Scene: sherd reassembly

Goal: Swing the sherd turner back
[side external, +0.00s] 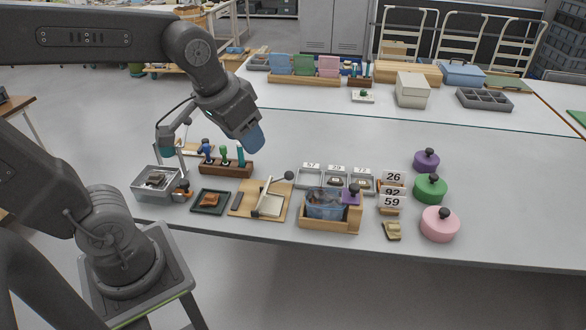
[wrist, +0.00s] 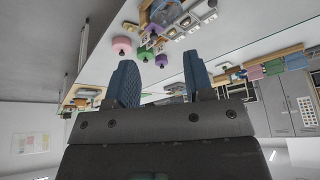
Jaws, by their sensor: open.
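What looks like the sherd turner is a wooden board (side external: 240,208) near the table's front edge in the side external view. It carries a pale pad (side external: 270,205) and a lever with a dark ball knob (side external: 288,175) that points up and to the right. My gripper (side external: 254,140) is in the air above and behind the board, apart from it. In the wrist view my gripper (wrist: 163,72) shows two blue fingers spread wide with nothing between them. I cannot clearly make out the turner in the wrist view.
Left of the board are a dark tray (side external: 198,207) with a brown sherd and a grey metal box (side external: 150,190). Behind is a wooden tool rack (side external: 235,170). To the right are a wooden crate (side external: 315,224), number cards (side external: 392,190) and pink (side external: 440,226), green and purple lidded weights.

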